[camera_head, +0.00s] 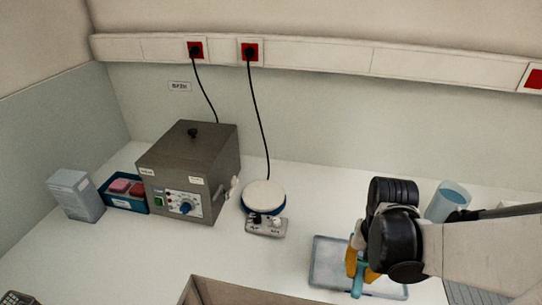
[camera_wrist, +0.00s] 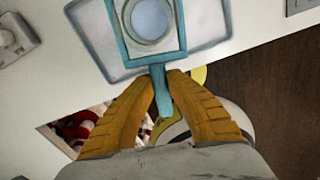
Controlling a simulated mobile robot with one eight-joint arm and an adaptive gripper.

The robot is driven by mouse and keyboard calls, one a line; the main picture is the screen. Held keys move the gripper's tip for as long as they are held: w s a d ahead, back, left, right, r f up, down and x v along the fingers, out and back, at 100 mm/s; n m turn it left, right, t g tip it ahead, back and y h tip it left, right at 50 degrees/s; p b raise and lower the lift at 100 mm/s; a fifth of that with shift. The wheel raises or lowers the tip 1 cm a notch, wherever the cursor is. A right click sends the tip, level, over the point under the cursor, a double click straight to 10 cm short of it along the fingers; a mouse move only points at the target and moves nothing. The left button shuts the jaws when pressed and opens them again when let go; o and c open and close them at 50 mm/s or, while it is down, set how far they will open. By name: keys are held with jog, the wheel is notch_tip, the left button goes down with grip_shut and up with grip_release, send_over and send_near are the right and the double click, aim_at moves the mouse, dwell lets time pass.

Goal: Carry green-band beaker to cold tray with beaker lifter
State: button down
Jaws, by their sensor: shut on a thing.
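My gripper (camera_head: 362,262) is over the counter at the right, with its orange fingers shut on the teal handle of the beaker lifter (camera_head: 357,283). In the wrist view my gripper (camera_wrist: 162,82) pinches this handle, and the lifter's square teal frame (camera_wrist: 122,46) extends beyond the fingertips. A round beaker (camera_wrist: 151,18) shows inside the frame; its band is not visible, and I cannot tell how high it is. A shallow pale tray (camera_wrist: 207,22), which looks like the cold tray, lies beneath the frame. It also shows in the head view (camera_head: 319,270), partly hidden by my gripper.
A light blue container (camera_head: 452,195) stands behind my arm. A round-topped stirrer or hotplate (camera_head: 264,196), a grey heating box (camera_head: 188,165), a blue bin (camera_head: 126,203) and a grey carton (camera_head: 76,196) stand to the left. The counter between hotplate and tray is clear.

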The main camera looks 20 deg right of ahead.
aim_at(356, 293)
jog(key=shift+f+b, duration=0.9)
jog(key=shift+f, duration=0.05)
dwell(0.6)
jog(key=shift+s+a, duration=0.25)
dwell(0.6)
jog(key=shift+s+a, duration=0.15)
jog(key=shift+s, duration=0.05)
jog(key=shift+s+a+p, duration=0.3)
jog(key=shift+s+a, duration=0.05)
jog(key=shift+a, duration=0.05)
dwell(0.4)
jog(key=shift+s+a, duration=0.15)
jog(key=shift+s+a, duration=0.15)
jog(key=shift+a, duration=0.05)
dwell(0.4)
jog(key=shift+s+a+p, duration=0.35)
jog(key=shift+s+a, duration=0.1)
jog(key=shift+s, duration=0.05)
jog(key=shift+s+a, duration=0.3)
jog(key=shift+a, duration=0.05)
dwell(0.4)
jog(key=shift+s+a+p, duration=0.35)
jog(key=shift+s+a, duration=0.15)
